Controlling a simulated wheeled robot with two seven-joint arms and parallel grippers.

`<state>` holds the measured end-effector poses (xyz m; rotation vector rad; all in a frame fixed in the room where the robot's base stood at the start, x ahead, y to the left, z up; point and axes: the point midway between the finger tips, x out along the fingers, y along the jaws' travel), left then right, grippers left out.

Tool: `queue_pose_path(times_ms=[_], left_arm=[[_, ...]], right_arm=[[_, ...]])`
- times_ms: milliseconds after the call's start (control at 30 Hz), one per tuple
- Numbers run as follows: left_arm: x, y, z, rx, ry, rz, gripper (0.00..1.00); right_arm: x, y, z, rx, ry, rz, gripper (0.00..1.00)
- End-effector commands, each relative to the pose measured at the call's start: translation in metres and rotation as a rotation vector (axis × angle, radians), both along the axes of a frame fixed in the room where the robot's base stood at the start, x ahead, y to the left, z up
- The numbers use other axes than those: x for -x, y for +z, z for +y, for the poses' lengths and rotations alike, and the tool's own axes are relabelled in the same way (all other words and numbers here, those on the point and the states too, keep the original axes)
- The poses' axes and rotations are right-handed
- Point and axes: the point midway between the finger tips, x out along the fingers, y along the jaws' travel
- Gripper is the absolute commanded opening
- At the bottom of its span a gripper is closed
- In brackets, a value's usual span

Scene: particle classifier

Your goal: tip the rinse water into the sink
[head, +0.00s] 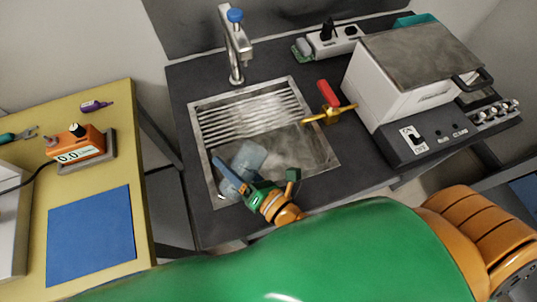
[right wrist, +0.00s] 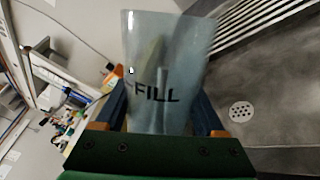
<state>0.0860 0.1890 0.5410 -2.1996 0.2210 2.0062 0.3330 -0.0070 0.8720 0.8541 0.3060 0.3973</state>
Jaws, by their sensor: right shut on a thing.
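My right gripper (head: 238,177) reaches over the near left part of the metal sink (head: 300,140). It is shut on a clear bluish beaker (head: 250,156). In the right wrist view the beaker (right wrist: 163,60) stands between the blue fingers (right wrist: 160,112) and bears the word FILL. In the head view the beaker looks tilted over the basin. I cannot tell how much water is in it. The sink's drain (right wrist: 241,112) shows to the right of the beaker in the right wrist view. My left gripper is not in view.
A tap with a blue knob (head: 236,40) stands behind the sink. A brass valve with a red handle (head: 328,95) is at its right edge, near a white lidded machine (head: 400,75). A yellow table (head: 112,150) on the left holds an orange meter (head: 77,145) and a blue mat (head: 92,235).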

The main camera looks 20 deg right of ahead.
Motion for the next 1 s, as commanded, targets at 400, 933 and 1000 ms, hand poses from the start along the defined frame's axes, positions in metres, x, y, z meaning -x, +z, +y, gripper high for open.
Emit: queue_pose_path(times_ms=[400,933,1000], left_arm=[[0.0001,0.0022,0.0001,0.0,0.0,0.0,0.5],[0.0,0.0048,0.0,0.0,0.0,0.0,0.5],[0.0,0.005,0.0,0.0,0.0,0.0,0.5]], right_arm=[[0.0005,-0.0007,0.0013,-0.048,0.0,0.029,0.0],[0.0012,-0.0028,0.0021,-0.109,0.0,0.067,0.0],[0.0013,-0.0031,0.0022,-0.117,0.001,0.072,0.0]])
